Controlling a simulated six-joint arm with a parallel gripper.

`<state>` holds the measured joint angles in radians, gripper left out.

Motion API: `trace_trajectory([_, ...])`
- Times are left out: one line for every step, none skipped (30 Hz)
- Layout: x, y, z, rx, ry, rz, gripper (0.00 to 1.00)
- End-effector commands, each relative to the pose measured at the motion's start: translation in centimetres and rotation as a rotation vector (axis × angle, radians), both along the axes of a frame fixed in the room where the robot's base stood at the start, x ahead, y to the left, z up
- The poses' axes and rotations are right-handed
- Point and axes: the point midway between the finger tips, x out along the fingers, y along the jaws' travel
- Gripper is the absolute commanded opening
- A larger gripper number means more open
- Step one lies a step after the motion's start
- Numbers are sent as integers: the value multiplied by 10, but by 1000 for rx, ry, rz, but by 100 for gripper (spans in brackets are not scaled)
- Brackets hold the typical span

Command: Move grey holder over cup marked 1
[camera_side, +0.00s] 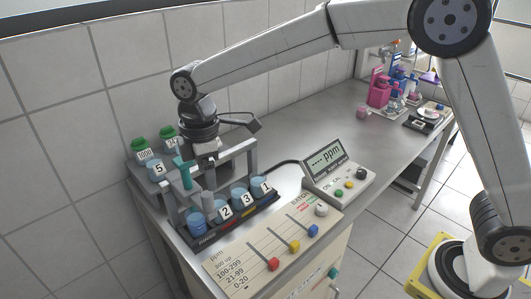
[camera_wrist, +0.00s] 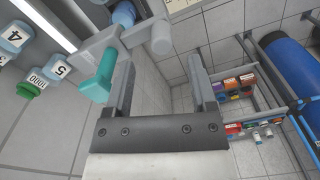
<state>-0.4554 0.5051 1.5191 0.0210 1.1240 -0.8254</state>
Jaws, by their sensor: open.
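The grey holder (camera_side: 208,201) hangs on the rack at its front left, near the unlabelled blue cup and the cup marked 2 (camera_side: 225,211); I cannot tell exactly which it is over. A teal piece (camera_side: 184,173) is beside it. The cup marked 1 (camera_side: 263,187) stands at the right end of the row, past the cup marked 3 (camera_side: 245,197). My gripper (camera_side: 208,158) is above and behind the rack bar. In the wrist view, my gripper (camera_wrist: 160,65) is open, with the grey holder (camera_wrist: 160,37) just beyond its fingertips and the teal piece (camera_wrist: 97,82) beside the left finger.
The grey rack frame (camera_side: 250,158) rises around the cups. A cup marked 5 (camera_side: 156,171) and green-capped bottles (camera_side: 139,147) stand behind left. A ppm meter (camera_side: 327,161) stands right, and a slider panel (camera_side: 270,258) in front.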

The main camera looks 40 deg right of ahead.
Motion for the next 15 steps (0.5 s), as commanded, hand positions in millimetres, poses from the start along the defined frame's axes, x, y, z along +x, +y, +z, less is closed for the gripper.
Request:
trace_trajectory([0,5,2,-6,-9,22,72])
trace_trajectory([0,6,3,-10,-12,31,72])
trace_trajectory([0,7,4,-14,-15,38,72])
trace_trajectory([0,7,4,-16,-15,41,72])
trace_trajectory([0,8,4,-16,-16,43,72])
trace_trajectory([0,7,4,-16,-16,43,72])
trace_trajectory([0,7,4,-16,-16,42,72])
trace_trajectory([0,7,4,-16,-16,42,72])
trace_trajectory([0,7,3,-16,-15,41,72])
trace_trajectory([0,7,2,-16,-15,41,72])
trace_trajectory([0,7,1,-15,-15,40,72])
trace_trajectory([0,7,0,-15,-15,40,72])
trace_trajectory([0,7,-2,-15,-15,39,72])
trace_trajectory([0,7,-4,-15,-14,39,72])
trace_trajectory([0,7,-7,-16,-13,39,72])
